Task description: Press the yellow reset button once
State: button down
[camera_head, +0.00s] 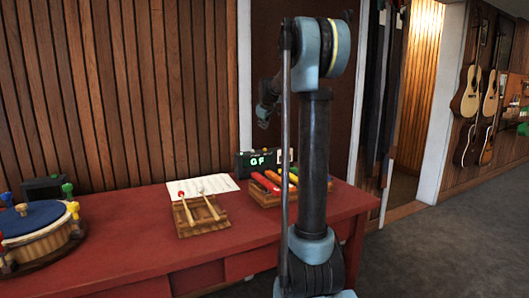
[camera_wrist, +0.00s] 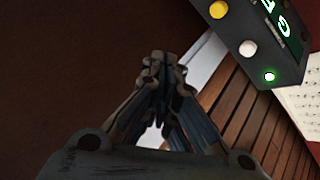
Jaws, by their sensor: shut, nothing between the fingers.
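The yellow button (camera_wrist: 217,9) shows at the top edge of the wrist view, on the face of a dark box (camera_wrist: 262,45). A white button (camera_wrist: 248,49) and a lit green spot (camera_wrist: 269,75) are on the same face. In the head view the box (camera_head: 246,164) stands at the back of the red table with green "GF" letters; my arm hides part of it, and I cannot make out the yellow button there. My gripper (camera_wrist: 158,62) is shut and empty, apart from the button in the picture. In the head view it (camera_head: 262,112) hangs above the box.
The red table (camera_head: 130,255) holds a wooden rack with two mallets (camera_head: 198,212), a sheet of music (camera_head: 205,187), coloured bars on a wooden base (camera_head: 266,182) and a blue-topped drum (camera_head: 36,222). Guitars (camera_head: 467,92) hang at the far right. The table's front middle is clear.

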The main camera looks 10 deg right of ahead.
jog(key=shift+f, duration=4.2)
jog(key=shift+s+f, duration=0.1)
jog(key=shift+f, duration=0.75)
jog(key=shift+r, duration=0.9)
jog(key=shift+r, duration=2.55)
